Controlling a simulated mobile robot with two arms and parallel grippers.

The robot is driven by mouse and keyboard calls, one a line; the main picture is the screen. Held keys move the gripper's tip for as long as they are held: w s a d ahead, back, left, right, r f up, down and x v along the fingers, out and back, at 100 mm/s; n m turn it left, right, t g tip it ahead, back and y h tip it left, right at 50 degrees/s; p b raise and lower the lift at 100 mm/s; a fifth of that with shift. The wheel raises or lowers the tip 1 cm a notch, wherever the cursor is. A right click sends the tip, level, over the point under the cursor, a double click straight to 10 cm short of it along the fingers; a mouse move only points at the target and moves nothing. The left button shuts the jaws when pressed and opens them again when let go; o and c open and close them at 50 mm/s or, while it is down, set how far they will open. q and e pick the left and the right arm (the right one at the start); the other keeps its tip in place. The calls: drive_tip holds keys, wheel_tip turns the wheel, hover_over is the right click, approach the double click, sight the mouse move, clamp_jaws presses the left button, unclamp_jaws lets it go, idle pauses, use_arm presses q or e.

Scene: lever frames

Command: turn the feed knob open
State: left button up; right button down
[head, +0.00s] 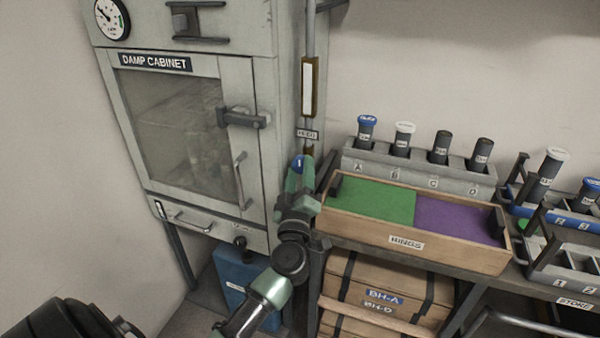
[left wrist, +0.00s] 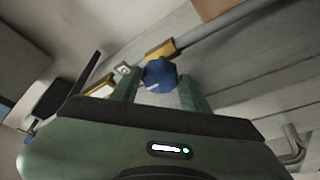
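The feed knob (head: 297,160) is blue with a white mark and sits low on the vertical pipe right of the damp cabinet. In the left wrist view the knob (left wrist: 160,72) shows between the two green fingertips. My left gripper (head: 300,174) is at the knob, its fingers apart, one on each side; it also shows in the left wrist view (left wrist: 161,88). No clear gap shows between fingers and knob, but I cannot tell whether they press on it. In the head view the fingers partly hide the knob's lower side. My right gripper is not in view.
The damp cabinet (head: 255,90) stands close on the left. A wooden tray (head: 345,222) with green and purple sections is close on the right. Behind it is a rack (head: 375,164) of several capped bottles. A blue container (head: 236,275) stands below.

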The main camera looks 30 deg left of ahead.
use_arm(q)
drive_tip(key=c, duration=0.8)
drive_tip(key=shift+r+p, duration=0.15)
drive_tip(key=shift+p, duration=0.25)
drive_tip(key=n+g+p, duration=0.1)
drive_tip(key=n+p, duration=0.2)
drive_tip(key=p, duration=0.2)
drive_tip(key=n+g+p, duration=0.2)
drive_tip(key=n+p, duration=0.2)
drive_tip(key=p, duration=0.1)
drive_tip(key=n+g+p, duration=0.1)
drive_tip(key=n+p, duration=0.3)
drive_tip(key=p, duration=0.2)
drive_tip(key=shift+d+r, duration=0.15)
drive_tip(key=shift+r, duration=0.25)
drive_tip(key=shift+f+n+g+h+p, duration=0.25)
drive_tip(key=shift+n+h+p, duration=0.25)
drive_tip(key=shift+n+p, duration=0.5)
drive_tip(key=o, duration=1.1)
drive_tip(key=shift+r, duration=0.1)
